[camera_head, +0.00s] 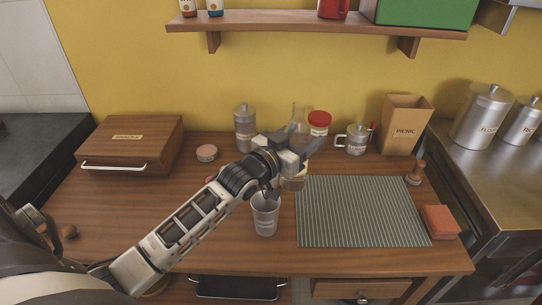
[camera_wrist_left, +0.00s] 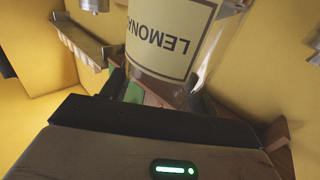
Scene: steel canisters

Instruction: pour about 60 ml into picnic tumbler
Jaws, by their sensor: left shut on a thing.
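My left gripper (camera_head: 302,156) is shut on a clear glass bottle (camera_head: 298,115) with a cream label. In the left wrist view the bottle (camera_wrist_left: 170,38) fills the space beyond the fingers, and its label reads "LEMONA…" upside down. In the head view the gripper hides much of the bottle's middle. A grey metal-looking tumbler (camera_head: 265,217) stands upright on the table, below and left of the gripper, just under my wrist. Its small label is too blurred to read, and my wrist overlaps its rim. My right gripper is not in view.
A steel canister (camera_head: 244,128), a red-lidded jar (camera_head: 319,124), a steel mug (camera_head: 355,139) and a PICNIC bag (camera_head: 402,130) stand along the back. A striped mat (camera_head: 362,212) lies clear at right, beside a sponge (camera_head: 440,221). A wooden box (camera_head: 130,143) sits at left.

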